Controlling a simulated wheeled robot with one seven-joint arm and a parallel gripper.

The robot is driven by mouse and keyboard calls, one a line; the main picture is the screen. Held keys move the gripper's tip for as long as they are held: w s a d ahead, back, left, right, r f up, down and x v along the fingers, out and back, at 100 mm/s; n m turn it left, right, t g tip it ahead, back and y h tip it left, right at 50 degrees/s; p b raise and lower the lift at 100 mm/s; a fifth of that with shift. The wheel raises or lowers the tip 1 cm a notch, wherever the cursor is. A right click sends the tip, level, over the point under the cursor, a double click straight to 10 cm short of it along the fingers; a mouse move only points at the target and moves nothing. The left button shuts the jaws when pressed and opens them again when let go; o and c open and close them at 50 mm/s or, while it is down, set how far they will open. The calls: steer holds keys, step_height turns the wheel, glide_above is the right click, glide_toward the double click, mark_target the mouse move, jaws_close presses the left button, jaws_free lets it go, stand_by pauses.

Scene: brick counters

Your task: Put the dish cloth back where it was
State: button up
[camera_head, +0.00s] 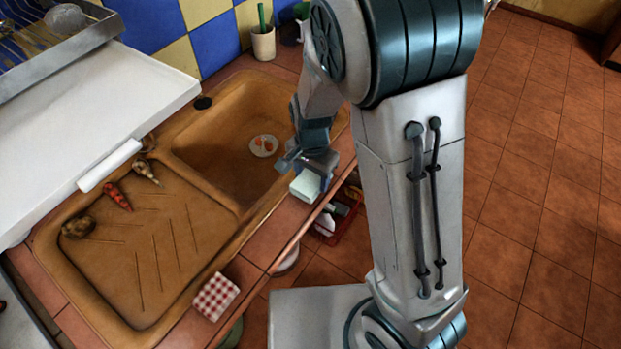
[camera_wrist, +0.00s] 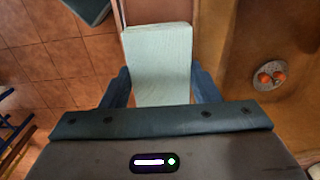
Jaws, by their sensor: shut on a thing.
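A red-and-white checked cloth (camera_head: 215,296) lies apart on the front counter edge at the lower left.
A white panel (camera_head: 90,110) overhangs at left. A cup (camera_head: 263,44) stands behind. Open tiled floor (camera_head: 540,200) lies right.

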mark_target(312, 178)
steer(key=shift+f, duration=0.9)
steer(key=shift+f, duration=0.15)
steer(key=o, duration=0.9)
step_height(312, 178, up, 12)
steer(key=shift+r, duration=0.25)
